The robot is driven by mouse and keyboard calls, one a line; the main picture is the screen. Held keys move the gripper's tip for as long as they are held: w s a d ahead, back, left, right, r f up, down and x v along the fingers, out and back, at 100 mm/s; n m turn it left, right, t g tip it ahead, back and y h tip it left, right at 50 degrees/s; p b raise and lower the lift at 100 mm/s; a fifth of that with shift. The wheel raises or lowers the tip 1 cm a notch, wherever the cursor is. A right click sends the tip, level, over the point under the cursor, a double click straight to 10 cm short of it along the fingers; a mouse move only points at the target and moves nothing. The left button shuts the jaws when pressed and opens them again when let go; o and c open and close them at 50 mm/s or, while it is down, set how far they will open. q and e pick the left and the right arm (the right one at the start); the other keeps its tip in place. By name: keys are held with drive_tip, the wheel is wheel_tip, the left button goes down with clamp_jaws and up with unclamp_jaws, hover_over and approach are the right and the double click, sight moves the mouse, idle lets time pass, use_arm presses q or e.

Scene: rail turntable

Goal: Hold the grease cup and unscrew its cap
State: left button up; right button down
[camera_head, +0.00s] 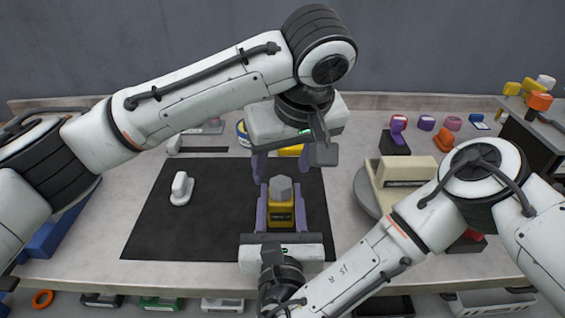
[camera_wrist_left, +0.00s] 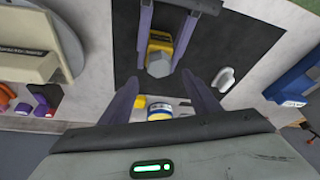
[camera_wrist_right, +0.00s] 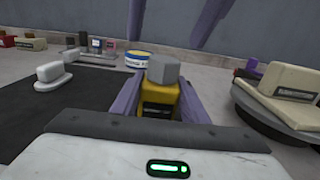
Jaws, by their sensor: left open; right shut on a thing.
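The grease cup (camera_head: 281,217) has a yellow body with a dark label and a grey hexagonal cap (camera_head: 281,188) on top. It stands upright between the purple fingers of my right gripper (camera_head: 281,208), shut on its body from both sides. The cup also shows in the right wrist view (camera_wrist_right: 158,103). My left gripper (camera_head: 281,170) is open and empty, pointing down above and slightly behind the cap. In the left wrist view the cap (camera_wrist_left: 158,66) lies beyond and between its spread fingers, apart from them. The left arm hides part of the table behind.
A dark mat (camera_head: 160,225) lies around the cup, with a white knobbed piece (camera_head: 181,188) on it. A round turntable (camera_wrist_right: 262,118) with a cream box (camera_head: 410,170) stands at right. A blue-banded tin (camera_wrist_right: 137,59) is behind. The left half of the mat is mostly clear.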

sight(278, 183)
use_arm(q)
drive_tip(key=m, duration=0.2)
drive_tip(key=m+h, duration=0.1)
drive_tip(key=m, duration=0.1)
drive_tip(key=shift+a+h, duration=0.2)
drive_tip(key=shift+h, duration=0.1)
drive_tip(key=m, duration=0.1)
drive_tip(key=m+h, duration=0.1)
drive_tip(key=m, duration=0.2)
drive_tip(key=shift+a+h, duration=0.25)
drive_tip(key=shift+h, duration=0.05)
drive_tip(key=m+h, duration=0.1)
drive_tip(key=m, duration=0.3)
drive_tip(key=shift+w+a+g, duration=0.1)
drive_tip(key=shift+w+g, duration=0.05)
drive_tip(key=shift+g, duration=0.25)
drive_tip(key=m+g+h, duration=0.1)
drive_tip(key=m, duration=0.3)
drive_tip(key=shift+w, duration=0.1)
drive_tip(key=shift+f, duration=0.15)
drive_tip(key=shift+a+f, duration=0.1)
drive_tip(key=shift+f, duration=1.8)
drive_tip(key=shift+c, duration=0.2)
